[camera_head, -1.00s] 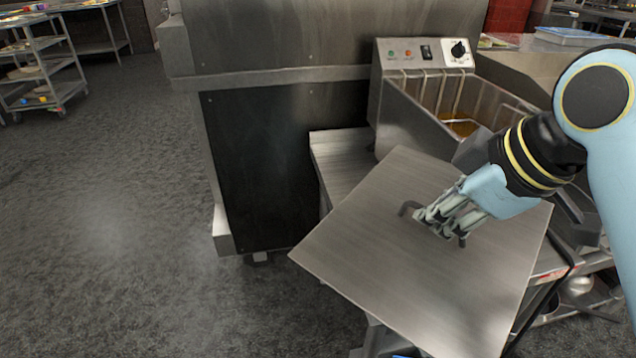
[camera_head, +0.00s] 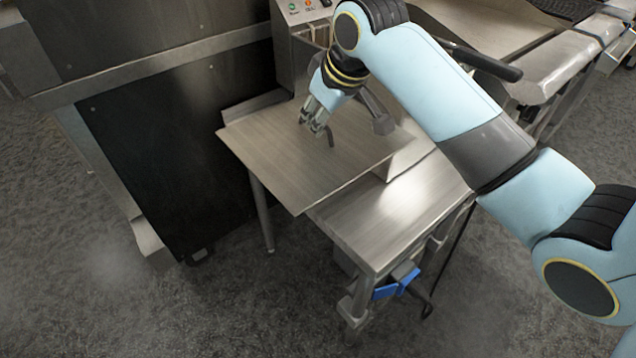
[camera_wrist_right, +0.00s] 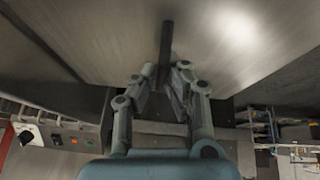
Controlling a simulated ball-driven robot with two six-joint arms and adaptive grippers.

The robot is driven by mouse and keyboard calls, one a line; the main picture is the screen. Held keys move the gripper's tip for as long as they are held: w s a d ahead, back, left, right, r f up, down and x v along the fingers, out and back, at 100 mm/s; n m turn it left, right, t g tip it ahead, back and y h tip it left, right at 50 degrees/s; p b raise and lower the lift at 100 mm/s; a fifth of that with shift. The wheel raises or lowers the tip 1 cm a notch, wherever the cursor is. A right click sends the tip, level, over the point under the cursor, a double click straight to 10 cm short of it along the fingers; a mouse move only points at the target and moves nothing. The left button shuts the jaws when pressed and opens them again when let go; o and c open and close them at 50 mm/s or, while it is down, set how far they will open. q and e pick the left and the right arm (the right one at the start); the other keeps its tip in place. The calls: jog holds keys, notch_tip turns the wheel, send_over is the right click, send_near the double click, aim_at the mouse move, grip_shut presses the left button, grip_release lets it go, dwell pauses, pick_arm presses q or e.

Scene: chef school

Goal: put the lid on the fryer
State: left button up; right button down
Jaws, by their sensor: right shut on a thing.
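The lid is a flat, square, brushed-metal plate (camera_head: 262,148) with a dark bar handle (camera_head: 331,139) on top. My right gripper (camera_head: 316,128) is shut on this handle and holds the lid roughly level above the metal table. In the right wrist view the fingers (camera_wrist_right: 163,78) close around the handle (camera_wrist_right: 167,42), with the lid (camera_wrist_right: 95,35) filling the upper part. The fryer shows its control panel (camera_head: 303,11) at the top of the head view. Its basin is mostly hidden behind my right arm and the lid. My left gripper is not in view.
A metal side table (camera_head: 375,222) stands under and in front of the lid, with a blue object (camera_head: 396,281) at its lower front. A tall dark cabinet (camera_head: 180,150) is close on the left. The grey floor (camera_head: 230,310) in front is clear.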

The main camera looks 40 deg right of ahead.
notch_tip(320, 180, down, 12)
jog(key=shift+b, duration=0.8)
jog(key=shift+f+b, duration=0.4)
jog(key=shift+f, duration=1.8)
jog(key=shift+f, duration=0.15)
jog(key=c, duration=1.5)
grip_release()
jog(key=shift+s, duration=0.1)
jog(key=shift+o, duration=0.2)
